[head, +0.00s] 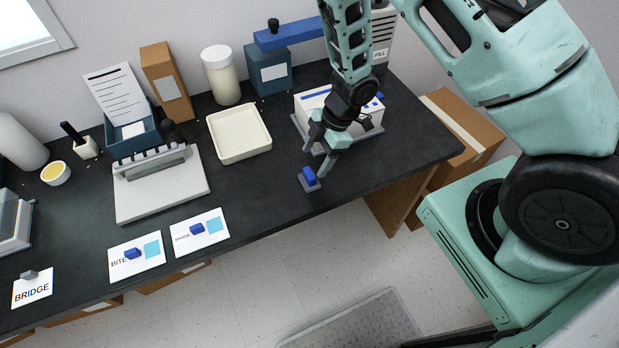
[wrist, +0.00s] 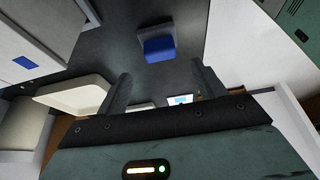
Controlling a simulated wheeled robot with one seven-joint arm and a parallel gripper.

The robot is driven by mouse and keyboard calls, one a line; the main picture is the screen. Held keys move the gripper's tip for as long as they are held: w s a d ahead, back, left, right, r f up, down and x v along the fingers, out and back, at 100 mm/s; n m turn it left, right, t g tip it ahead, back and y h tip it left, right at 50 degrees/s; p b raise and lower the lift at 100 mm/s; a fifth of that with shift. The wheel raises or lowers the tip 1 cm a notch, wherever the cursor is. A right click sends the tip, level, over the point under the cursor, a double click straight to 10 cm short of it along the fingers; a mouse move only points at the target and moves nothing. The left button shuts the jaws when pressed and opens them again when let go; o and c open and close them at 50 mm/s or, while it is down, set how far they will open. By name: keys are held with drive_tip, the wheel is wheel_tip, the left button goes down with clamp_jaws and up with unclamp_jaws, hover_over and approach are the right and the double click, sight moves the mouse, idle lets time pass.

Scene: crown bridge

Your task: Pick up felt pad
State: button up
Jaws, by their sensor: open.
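A small blue block on a grey base (head: 309,178), which looks like the felt pad, sits near the front edge of the dark bench. It also shows in the wrist view (wrist: 159,46), beyond and between my fingers. My gripper (head: 315,161) is just above and beside it, pointing down at a tilt. The fingers are apart with nothing between them, as the wrist view (wrist: 161,82) also shows. I cannot tell whether a fingertip touches the block.
A white box (head: 310,101) in a grey tray stands close behind my gripper. A cream tray (head: 239,133) is to the left. White cards labelled BITE (head: 137,258) and BRIDGE (head: 33,288) lie along the front edge. Bare bench lies left of the block.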

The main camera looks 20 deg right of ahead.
sight(310, 172)
drive_tip(key=shift+d+p+x, duration=0.1)
drive_tip(key=shift+p+x, duration=0.35)
drive_tip(key=shift+x, duration=1.2)
drive_tip(key=shift+d+p+x, duration=0.15)
drive_tip(key=shift+p+x, duration=0.3)
drive_tip(key=shift+x, duration=1.15)
drive_tip(key=shift+s+f, duration=0.1)
drive_tip(key=c, duration=0.9)
